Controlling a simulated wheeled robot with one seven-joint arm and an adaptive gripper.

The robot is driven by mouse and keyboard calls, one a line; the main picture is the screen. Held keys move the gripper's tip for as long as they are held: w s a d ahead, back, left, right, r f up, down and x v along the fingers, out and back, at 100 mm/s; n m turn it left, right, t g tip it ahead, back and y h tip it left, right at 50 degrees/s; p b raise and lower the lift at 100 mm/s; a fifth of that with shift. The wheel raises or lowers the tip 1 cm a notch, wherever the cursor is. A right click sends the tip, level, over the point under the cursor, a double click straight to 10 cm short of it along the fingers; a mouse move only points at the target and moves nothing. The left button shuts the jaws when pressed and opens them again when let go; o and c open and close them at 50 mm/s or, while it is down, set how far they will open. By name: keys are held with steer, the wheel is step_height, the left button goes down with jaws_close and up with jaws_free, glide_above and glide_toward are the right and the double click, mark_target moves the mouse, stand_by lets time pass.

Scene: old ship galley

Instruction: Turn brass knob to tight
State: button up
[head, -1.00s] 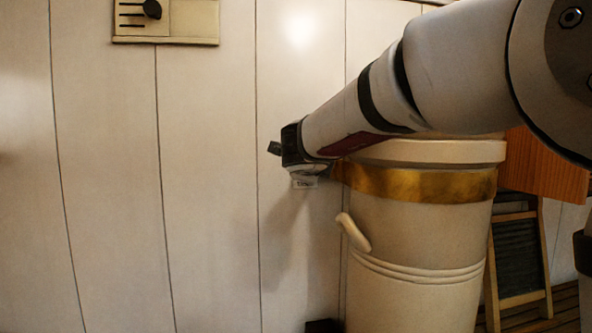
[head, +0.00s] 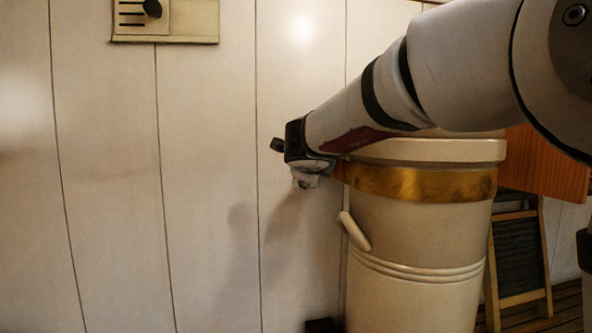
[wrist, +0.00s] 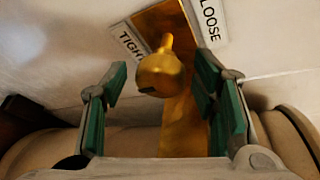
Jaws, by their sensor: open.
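The brass knob (wrist: 160,74) is a rounded, gold-coloured head on a short neck in the wrist view. It stands in front of a brass strip (wrist: 186,118) on a pale surface. A TIGHT label (wrist: 131,43) lies to its upper left and a LOOSE label (wrist: 210,20) to its upper right. My gripper (wrist: 161,88) is open, with a green-padded finger on each side of the knob and visible gaps between. In the head view my gripper (head: 305,179) is small at the arm's end, by the pale drum; the knob is hidden there.
The large pale drum (head: 415,285) with a brass band (head: 425,185) and a side handle (head: 354,231) stands below my arm. A panelled wall (head: 205,180) lies behind, with a slotted plate (head: 190,22) high up. A framed board (head: 516,255) leans at the right.

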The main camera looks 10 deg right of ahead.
steer(key=v, duration=1.2)
steer(key=s+a+f+n+y+b, duration=0.2)
steer(key=s+a+f+n+y, duration=0.15)
steer(key=n, duration=0.55)
steer(key=s+a+f+n+y+b, duration=0.25)
steer(key=f+n+y, duration=0.2)
steer(key=n, duration=0.45)
steer(key=s+d+f+n+g+h+b, duration=0.1)
steer(key=s+d+f+n+g, duration=0.3)
steer(key=s+f, duration=0.3)
steer(key=s+d+f+n+g+h+b, duration=0.1)
steer(key=s+d+f+n+g, duration=0.3)
steer(key=f, duration=0.9)
steer(key=s+d+h, duration=0.1)
steer(key=s, duration=0.2)
steer(key=shift+s+d+f+b, duration=0.15)
steer(key=shift+s+f+b, duration=0.25)
